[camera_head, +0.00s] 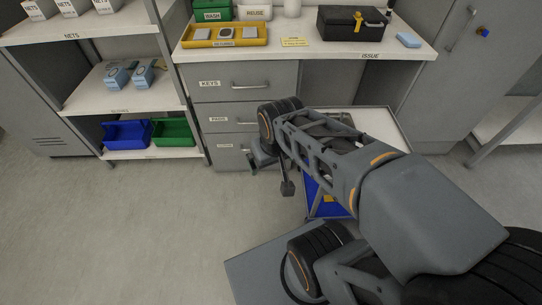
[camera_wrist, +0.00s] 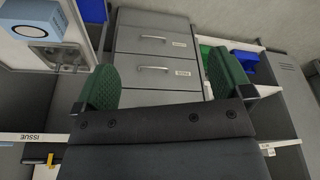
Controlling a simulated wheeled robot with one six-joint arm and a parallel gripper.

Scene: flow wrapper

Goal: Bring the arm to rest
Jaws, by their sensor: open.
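My arm reaches from the lower right of the head view to the middle, in front of the drawer unit. My gripper (camera_wrist: 164,80) shows in the wrist view with its two green-padded fingers wide apart. Nothing is between the fingers. Behind the gap are the grey drawer fronts (camera_wrist: 155,45).
A trolley with a pale top (camera_head: 385,124) stands under and behind my arm. The counter (camera_head: 300,52) holds a yellow tray (camera_head: 224,43) and a black box (camera_head: 345,24). Shelves with a blue bin (camera_head: 126,134) and green bin (camera_head: 174,132) stand left. Floor at lower left is clear.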

